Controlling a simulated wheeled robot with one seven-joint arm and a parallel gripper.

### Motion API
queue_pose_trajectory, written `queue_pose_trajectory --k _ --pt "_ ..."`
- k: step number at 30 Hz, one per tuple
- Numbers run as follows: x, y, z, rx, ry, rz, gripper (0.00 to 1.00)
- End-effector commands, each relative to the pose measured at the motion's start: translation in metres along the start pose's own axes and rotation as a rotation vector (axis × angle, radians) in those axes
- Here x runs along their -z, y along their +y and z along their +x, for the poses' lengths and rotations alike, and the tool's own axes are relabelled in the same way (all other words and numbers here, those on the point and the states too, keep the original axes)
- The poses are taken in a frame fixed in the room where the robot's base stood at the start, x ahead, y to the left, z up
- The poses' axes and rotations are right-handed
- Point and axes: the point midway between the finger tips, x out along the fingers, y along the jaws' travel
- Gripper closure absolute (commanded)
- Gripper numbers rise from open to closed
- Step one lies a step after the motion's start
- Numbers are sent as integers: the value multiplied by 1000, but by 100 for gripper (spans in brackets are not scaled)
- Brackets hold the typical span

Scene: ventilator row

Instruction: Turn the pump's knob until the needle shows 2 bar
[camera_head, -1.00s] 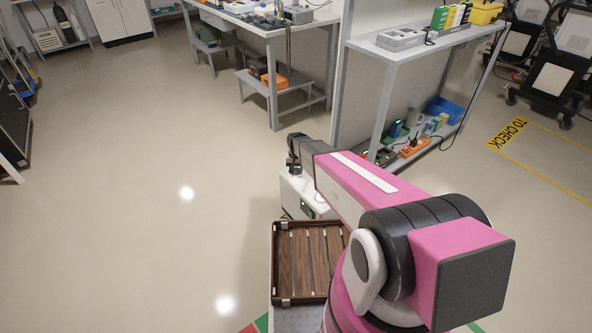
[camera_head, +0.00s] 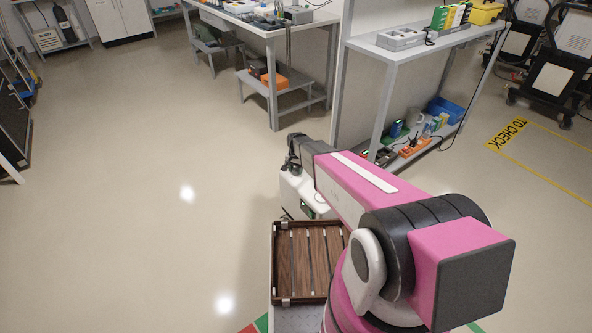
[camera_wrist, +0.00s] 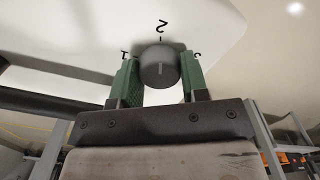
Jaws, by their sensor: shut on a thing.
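The pump is a white body (camera_head: 318,204) partly hidden behind my arm in the head view; its white face (camera_wrist: 75,30) fills the top of the wrist view. The grey round knob (camera_wrist: 160,68) sits on that face, with the digit 2 above it, a 1 at left and a partly hidden digit at right. A pale line on the knob's front lies roughly below the 2. My gripper (camera_wrist: 161,78) has its green fingers on both sides of the knob, shut on it. I cannot make out a needle in either view.
A brown slatted tray (camera_head: 283,300) lies near my base. A grey shelf unit (camera_head: 385,55) with small items stands right of the pump, and a workbench (camera_head: 268,30) stands behind. Open floor spreads to the left.

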Motion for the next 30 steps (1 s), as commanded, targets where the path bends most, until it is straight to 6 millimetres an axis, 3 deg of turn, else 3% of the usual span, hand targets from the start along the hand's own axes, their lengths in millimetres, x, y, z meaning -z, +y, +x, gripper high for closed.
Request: queue_pose_trajectory --k 4,5,7,19,30 --pt "0 0 0 -1 -1 -1 82" --pt "0 0 0 -1 -1 -1 56" --pt "0 0 0 -1 -1 -1 33" --pt "0 0 -7 0 0 -2 33" --pt "-1 1 -72 1 1 -2 33"
